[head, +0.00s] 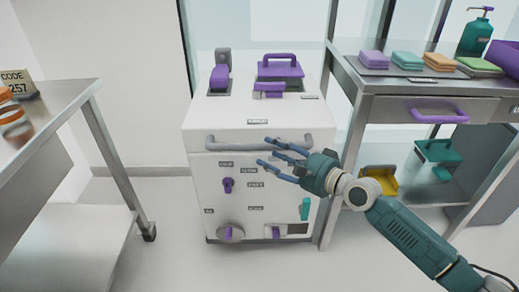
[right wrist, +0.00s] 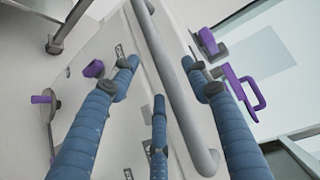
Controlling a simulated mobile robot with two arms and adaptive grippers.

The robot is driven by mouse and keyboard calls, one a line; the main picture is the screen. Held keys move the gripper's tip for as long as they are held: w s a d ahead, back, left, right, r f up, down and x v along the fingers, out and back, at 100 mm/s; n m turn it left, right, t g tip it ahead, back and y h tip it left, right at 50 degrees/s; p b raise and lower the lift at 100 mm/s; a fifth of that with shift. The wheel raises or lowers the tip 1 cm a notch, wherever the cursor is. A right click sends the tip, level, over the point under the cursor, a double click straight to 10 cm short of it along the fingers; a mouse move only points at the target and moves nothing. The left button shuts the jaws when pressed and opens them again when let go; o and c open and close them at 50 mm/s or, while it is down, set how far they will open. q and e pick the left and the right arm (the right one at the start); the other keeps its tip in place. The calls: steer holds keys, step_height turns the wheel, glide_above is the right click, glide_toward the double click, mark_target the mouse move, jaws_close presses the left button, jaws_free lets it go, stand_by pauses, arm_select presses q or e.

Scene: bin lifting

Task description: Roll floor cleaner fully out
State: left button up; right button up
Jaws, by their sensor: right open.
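The floor cleaner (head: 222,135) is a white box-shaped machine standing upright on the floor between two metal tables. A grey bar handle (head: 230,142) runs across its upper front; it also shows in the right wrist view (right wrist: 178,90). My right gripper (head: 267,152) is open and empty at the right half of this handle. In the right wrist view the bar passes between the spread blue fingers (right wrist: 160,66); I cannot tell if any finger touches it. Purple knobs (head: 228,185) and a teal lever (head: 305,209) sit on the front. My left gripper is not in view.
A metal table (head: 60,100) stands at the left, and a metal shelf unit (head: 358,110) stands close at the machine's right side. A yellow bin (head: 380,178) sits on its lower shelf. The floor (head: 180,265) in front looks clear.

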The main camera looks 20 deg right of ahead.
mark_target(262, 149)
steer(key=x, duration=0.4)
steer(key=shift+w+b, duration=0.2)
steer(key=shift+b, duration=0.1)
steer(key=shift+w+a+f, duration=0.1)
steer(key=shift+w+a, duration=0.2)
steer(key=shift+w, duration=0.15)
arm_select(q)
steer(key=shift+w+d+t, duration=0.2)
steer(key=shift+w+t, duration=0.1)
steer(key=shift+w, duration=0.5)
arm_select(e)
jaws_close()
